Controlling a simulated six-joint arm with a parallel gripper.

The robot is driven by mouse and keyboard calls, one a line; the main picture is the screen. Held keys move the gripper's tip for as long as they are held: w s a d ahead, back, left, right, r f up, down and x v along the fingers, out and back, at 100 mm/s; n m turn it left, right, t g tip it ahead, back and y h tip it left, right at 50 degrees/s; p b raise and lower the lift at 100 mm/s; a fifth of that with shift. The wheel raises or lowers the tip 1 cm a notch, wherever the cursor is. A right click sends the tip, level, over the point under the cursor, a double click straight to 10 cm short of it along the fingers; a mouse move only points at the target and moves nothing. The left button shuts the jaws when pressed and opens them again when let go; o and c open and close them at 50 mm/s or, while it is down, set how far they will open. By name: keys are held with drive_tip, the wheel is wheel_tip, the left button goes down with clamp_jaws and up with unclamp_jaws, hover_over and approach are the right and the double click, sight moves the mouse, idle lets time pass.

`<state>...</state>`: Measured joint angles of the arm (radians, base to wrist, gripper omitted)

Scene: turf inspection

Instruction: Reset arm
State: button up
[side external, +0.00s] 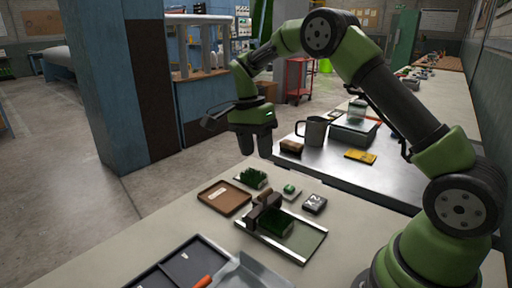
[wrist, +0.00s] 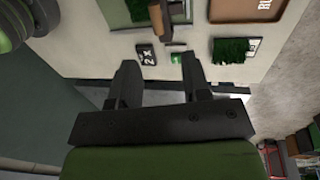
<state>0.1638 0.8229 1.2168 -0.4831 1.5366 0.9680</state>
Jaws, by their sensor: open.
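My gripper (side external: 252,143) hangs from my green arm in the side external view, above the table's far edge, clear of the things on it. In the wrist view my gripper (wrist: 162,75) shows two dark fingers spread apart with nothing between them. Beyond the fingertips lie a dark block marked X2 (wrist: 146,54), a small green-and-white item (wrist: 176,58) and a turf piece (wrist: 231,50). A green turf block (side external: 276,222) sits on a metal-edged plate (side external: 303,243), with a dark brown fixture (side external: 264,203) beside it.
A brown tray (side external: 224,198), another turf piece (side external: 253,178) and the X2 block (side external: 314,204) stand near the plate. A dark divided tray (side external: 182,266) is at the front. A mug (side external: 313,131), a scale-like device (side external: 354,132) and a yellow item (side external: 360,157) stand on the rear bench.

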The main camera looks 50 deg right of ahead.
drive_tip(key=s+a+r+n+t+y, duration=0.1)
drive_tip(key=s+a+r+n+t, duration=0.3)
drive_tip(key=s+r, duration=0.3)
drive_tip(key=s+a+r+n+t, duration=0.2)
drive_tip(key=s+a+r+n, duration=0.1)
drive_tip(key=s+r+n, duration=0.4)
drive_tip(key=s+a+n+t+y, duration=0.1)
drive_tip(key=s+a+n+t, duration=0.1)
drive_tip(key=s, duration=0.5)
drive_tip(key=shift+s+f+n+t, duration=0.2)
drive_tip(key=shift+s+n+t, duration=0.15)
drive_tip(key=shift+n+t, duration=0.25)
drive_tip(key=shift+w+a, duration=0.1)
